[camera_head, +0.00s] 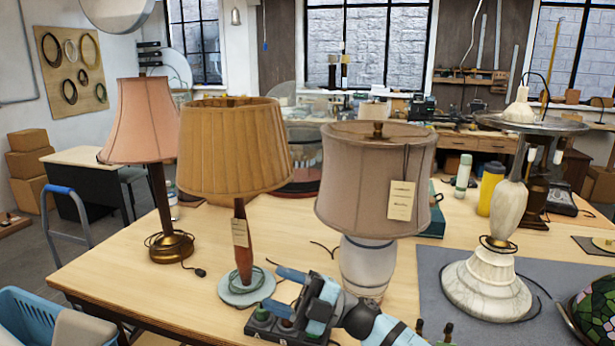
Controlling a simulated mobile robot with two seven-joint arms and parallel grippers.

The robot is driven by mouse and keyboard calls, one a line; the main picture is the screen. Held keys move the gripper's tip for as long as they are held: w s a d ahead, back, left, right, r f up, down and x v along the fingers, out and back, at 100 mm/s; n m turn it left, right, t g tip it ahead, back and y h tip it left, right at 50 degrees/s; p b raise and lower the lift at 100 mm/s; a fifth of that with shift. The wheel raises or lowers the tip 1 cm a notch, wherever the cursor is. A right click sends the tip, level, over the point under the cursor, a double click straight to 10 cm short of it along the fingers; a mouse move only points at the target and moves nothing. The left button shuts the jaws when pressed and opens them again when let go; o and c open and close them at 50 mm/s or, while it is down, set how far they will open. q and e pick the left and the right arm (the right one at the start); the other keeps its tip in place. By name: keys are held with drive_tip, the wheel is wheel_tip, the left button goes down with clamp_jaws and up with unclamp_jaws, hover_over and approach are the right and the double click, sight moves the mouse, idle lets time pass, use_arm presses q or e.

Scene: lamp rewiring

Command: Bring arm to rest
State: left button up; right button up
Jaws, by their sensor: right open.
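My right gripper (283,291) is at the table's front edge, low in the middle of the picture, with its arm coming in from the bottom. It is open and points left, and I see nothing between its fingers. Just beyond it stands a lamp with a pleated mustard shade (234,148) and a round pale base (247,288). A white-bodied lamp with a taupe drum shade (375,185) stands behind the gripper's body. Whether the gripper touches either lamp I cannot tell. My left gripper is not in view.
A pink-shaded lamp (146,122) stands at the table's left. A marble lamp (487,287) stands on a grey mat (438,292) at the right, with a stained-glass shade (596,308) at the edge. Thin cords lie on the table. A blue basket (30,318) is at lower left.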

drive_tip(key=s+d+f+m+t+h, duration=0.3)
drive_tip(key=d+f+m+t+h, duration=0.3)
drive_tip(key=f+m+t, duration=0.4)
drive_tip(key=s+d+f+m+t+h, duration=0.3)
drive_tip(key=d+f+m+t+h, duration=0.35)
drive_tip(key=f+m, duration=0.4)
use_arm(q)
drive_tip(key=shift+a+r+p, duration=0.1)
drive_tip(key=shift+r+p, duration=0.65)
use_arm(e)
drive_tip(key=s+d+f+m+g+h, duration=0.2)
drive_tip(key=s+d+f, duration=0.4)
drive_tip(key=s, duration=0.3)
drive_tip(key=s+d+f+m+g+h, duration=0.3)
drive_tip(key=s+d+f+m+h, duration=0.2)
drive_tip(key=s+f, duration=0.3)
drive_tip(key=shift+s+d+f, duration=0.35)
drive_tip(key=shift+s+d, duration=0.05)
drive_tip(key=shift+s, duration=0.75)
drive_tip(key=shift+m+g, duration=0.25)
